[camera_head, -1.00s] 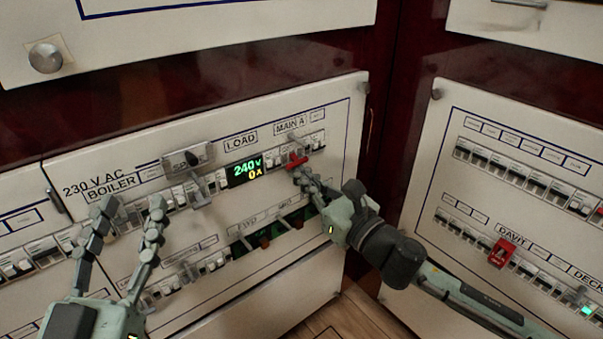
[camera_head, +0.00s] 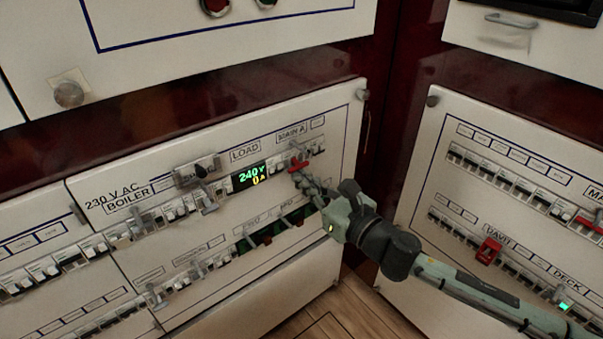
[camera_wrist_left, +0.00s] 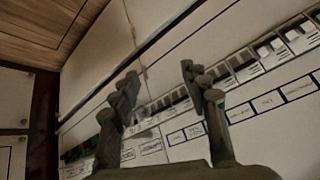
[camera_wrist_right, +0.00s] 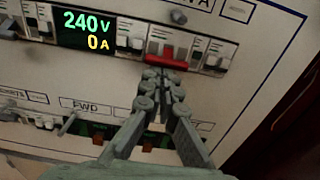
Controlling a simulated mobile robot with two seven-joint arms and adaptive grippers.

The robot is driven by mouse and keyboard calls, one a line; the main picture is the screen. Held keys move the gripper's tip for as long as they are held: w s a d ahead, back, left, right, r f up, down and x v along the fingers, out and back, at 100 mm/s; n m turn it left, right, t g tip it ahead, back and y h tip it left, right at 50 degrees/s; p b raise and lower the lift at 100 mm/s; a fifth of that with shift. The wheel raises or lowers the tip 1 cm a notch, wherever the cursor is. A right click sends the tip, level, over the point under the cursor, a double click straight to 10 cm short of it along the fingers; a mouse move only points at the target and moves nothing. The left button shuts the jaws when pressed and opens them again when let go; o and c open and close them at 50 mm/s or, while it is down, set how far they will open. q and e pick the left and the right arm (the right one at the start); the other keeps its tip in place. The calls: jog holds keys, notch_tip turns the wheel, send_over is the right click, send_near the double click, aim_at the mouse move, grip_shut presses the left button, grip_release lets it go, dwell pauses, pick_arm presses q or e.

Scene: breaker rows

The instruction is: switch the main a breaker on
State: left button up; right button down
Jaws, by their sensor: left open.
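The main A breaker with its red handle (camera_head: 298,166) sits under the MAIN A label (camera_head: 291,132) on the 230 V AC panel. In the right wrist view the red handle (camera_wrist_right: 167,62) hangs low in its housing. My right gripper (camera_head: 302,178) is just below it, its fingers together (camera_wrist_right: 160,80). The fingertips are at or very close to the handle's lower edge; I cannot tell whether they touch. My left gripper (camera_wrist_left: 158,85) shows only in its wrist view, open and empty in front of a breaker row.
A display (camera_head: 250,176) left of the breaker reads 240 V and 0 A. Small white breakers stand close on both sides. A panel with a red DAVIT breaker (camera_head: 488,250) stands to the right.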

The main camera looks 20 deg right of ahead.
jog(key=shift+s+d+r+p, duration=0.2)
jog(key=shift+r+p, duration=0.35)
jog(key=shift+p, duration=0.4)
jog(key=shift+s+r+p, duration=0.15)
jog(key=shift+r+p, duration=0.45)
jog(key=shift+p, duration=0.4)
pick_arm(q)
jog(key=s+a+f+g+y, duration=0.1)
jog(key=s+a+f+g, duration=0.2)
jog(key=f, duration=0.5)
jog(key=shift+s+a+n+g, duration=0.3)
jog(key=shift+s+a+g, duration=0.15)
jog(key=shift+s, duration=0.2)
pick_arm(e)
jog(key=shift+f, duration=0.1)
jog(key=shift+s+d, duration=0.1)
jog(key=shift+s, duration=0.2)
jog(key=v, duration=1.1)
jog(key=shift+s+r, duration=0.15)
jog(key=shift+r, duration=0.05)
